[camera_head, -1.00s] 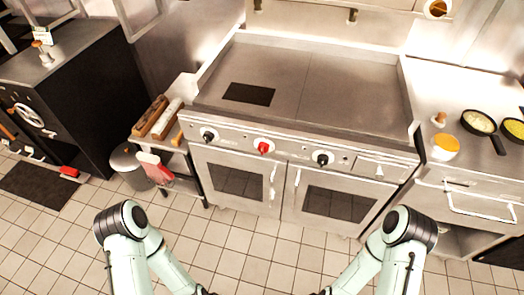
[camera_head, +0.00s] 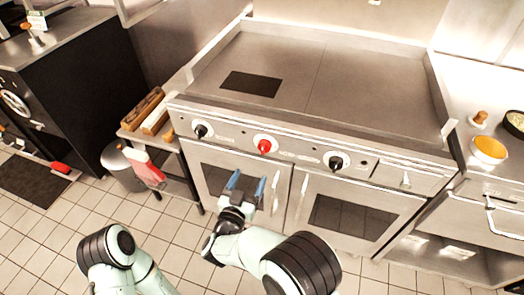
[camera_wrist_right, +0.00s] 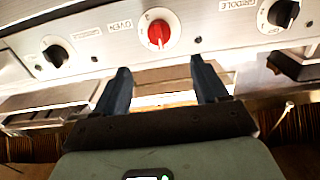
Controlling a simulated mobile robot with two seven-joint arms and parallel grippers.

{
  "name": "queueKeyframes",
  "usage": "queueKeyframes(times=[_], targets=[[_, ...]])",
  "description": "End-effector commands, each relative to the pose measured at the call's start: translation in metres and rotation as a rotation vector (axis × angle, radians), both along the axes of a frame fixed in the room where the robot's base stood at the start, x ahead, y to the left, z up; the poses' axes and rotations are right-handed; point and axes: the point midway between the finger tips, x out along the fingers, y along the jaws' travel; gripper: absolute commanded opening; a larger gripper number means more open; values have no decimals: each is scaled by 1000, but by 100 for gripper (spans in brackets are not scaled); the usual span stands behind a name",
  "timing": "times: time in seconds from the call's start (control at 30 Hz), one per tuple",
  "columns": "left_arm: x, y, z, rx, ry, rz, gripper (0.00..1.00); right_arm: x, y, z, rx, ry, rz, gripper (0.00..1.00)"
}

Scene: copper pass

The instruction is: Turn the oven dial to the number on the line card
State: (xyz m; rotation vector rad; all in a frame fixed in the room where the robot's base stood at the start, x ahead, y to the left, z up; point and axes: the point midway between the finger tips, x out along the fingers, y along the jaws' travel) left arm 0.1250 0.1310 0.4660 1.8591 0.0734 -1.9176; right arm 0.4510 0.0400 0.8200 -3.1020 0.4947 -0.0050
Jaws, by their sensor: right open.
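The red dial (camera_head: 264,146) is in the middle of the range's front panel, between two black dials. In the right wrist view the red dial (camera_wrist_right: 158,33) sits ahead of my fingers, next to a label that seems to read OVEN upside down. My right gripper (camera_head: 247,184) is open and empty, below and a little left of the red dial, not touching it. Its two fingers also show in the right wrist view (camera_wrist_right: 160,72). A small card (camera_head: 37,19) stands on the dark cabinet at the far left; its writing is too small to read. My left gripper is out of view.
Black dials sit left (camera_head: 201,130) and right (camera_head: 336,162) of the red one. Oven door handles (camera_head: 303,190) stick out below the panel.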

Motion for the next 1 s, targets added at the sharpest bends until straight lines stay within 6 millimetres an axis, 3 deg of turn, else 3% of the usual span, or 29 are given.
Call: queueKeyframes(times=[0.6,0.8,1.0], targets=[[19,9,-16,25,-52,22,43,106,-36,-2,1,2,0,73],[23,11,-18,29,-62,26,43,122,-41,-1,0,2,1,73],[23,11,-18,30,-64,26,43,124,-41,-1,-1,3,3,73]])
